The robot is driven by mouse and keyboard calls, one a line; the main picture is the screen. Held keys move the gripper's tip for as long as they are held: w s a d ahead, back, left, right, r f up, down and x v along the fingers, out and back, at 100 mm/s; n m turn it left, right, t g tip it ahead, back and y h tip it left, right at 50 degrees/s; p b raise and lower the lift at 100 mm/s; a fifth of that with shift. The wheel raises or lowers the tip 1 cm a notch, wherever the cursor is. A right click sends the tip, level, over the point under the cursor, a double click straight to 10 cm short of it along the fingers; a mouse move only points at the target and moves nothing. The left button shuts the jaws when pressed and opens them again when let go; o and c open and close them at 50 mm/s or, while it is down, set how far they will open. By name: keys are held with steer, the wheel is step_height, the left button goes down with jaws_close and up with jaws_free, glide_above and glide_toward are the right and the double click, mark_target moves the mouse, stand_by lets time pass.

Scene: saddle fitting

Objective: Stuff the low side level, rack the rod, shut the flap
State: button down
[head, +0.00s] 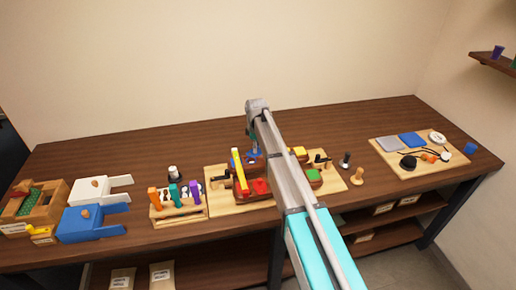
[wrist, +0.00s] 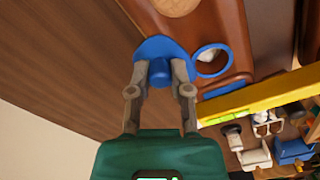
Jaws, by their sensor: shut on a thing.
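My gripper (wrist: 160,75) is shut on the upright blue knob of a flat blue flap (wrist: 150,47). The flap lies beside a blue-rimmed opening (wrist: 198,72) with white stuffing (wrist: 208,57) inside, in the brown saddle (wrist: 232,35). The opening is uncovered. A yellow level bar (wrist: 260,97) with a green vial lies across the saddle; it also shows in the head view (head: 238,170). In the head view my gripper (head: 254,150) is at the saddle's far side, partly hidden by my arm. I cannot tell which thing is the rod.
A rack (head: 180,212) with orange, teal and purple handles stands left of the wooden board (head: 226,204). White (head: 97,188) and blue (head: 90,222) containers and a wooden box (head: 22,205) are farther left. A board with small parts (head: 433,166) is at right. The back of the table is clear.

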steer(key=shift+w+d, duration=0.1)
steer(key=shift+w, duration=0.1)
steer(key=c, duration=0.5)
jaws_free()
steer(key=shift+c, duration=0.2)
steer(key=shift+s, duration=0.1)
steer(key=shift+r, duration=0.15)
